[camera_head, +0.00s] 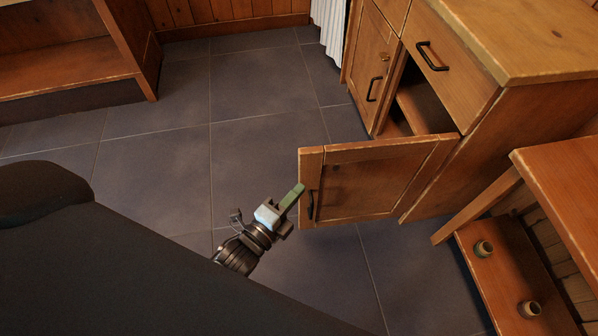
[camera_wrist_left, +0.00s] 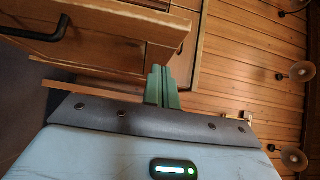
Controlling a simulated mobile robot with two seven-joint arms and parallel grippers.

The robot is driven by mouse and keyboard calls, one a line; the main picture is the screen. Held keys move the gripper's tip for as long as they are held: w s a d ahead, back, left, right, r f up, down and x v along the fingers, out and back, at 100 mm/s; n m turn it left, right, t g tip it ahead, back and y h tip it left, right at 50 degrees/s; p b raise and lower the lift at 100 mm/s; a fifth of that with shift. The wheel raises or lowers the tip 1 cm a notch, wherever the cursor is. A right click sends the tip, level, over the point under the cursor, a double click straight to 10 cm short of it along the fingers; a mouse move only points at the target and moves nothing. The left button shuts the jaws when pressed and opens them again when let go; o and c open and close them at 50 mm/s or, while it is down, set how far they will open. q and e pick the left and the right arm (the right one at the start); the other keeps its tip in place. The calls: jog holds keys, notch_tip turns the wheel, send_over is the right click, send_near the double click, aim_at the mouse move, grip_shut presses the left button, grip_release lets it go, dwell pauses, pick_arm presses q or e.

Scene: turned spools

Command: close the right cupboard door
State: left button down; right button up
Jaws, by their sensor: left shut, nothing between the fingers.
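The right cupboard door (camera_head: 375,185) stands wide open, swung out from the wooden cupboard (camera_head: 535,120). Its dark handle (camera_head: 310,204) is near its free edge, and the open compartment (camera_head: 425,105) shows behind it. My left gripper (camera_head: 297,197) is shut and empty, its green fingers beside the door's free edge; I cannot tell whether they touch. The closed fingers also show in the left wrist view (camera_wrist_left: 162,88), with wooden cupboard parts around them. The left cupboard door (camera_head: 370,70) looks closed. My right gripper is not in view.
A drawer (camera_head: 450,52) with a dark handle is above the open compartment. A wooden bench (camera_head: 560,180) at right has two spools (camera_head: 483,248) on its lower board. A wooden shelf unit (camera_head: 70,65) stands at far left. The tiled floor (camera_head: 260,150) between is clear.

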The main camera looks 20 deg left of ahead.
aim_at(309, 162)
pick_arm(q)
jog(key=w, duration=0.2)
jog(key=w+a, duration=0.1)
jog(key=w, duration=0.1)
jog(key=shift+w+b, duration=0.3)
jog(key=shift+w, duration=0.1)
jog(key=shift+w+a, duration=0.2)
jog(key=shift+w, duration=0.25)
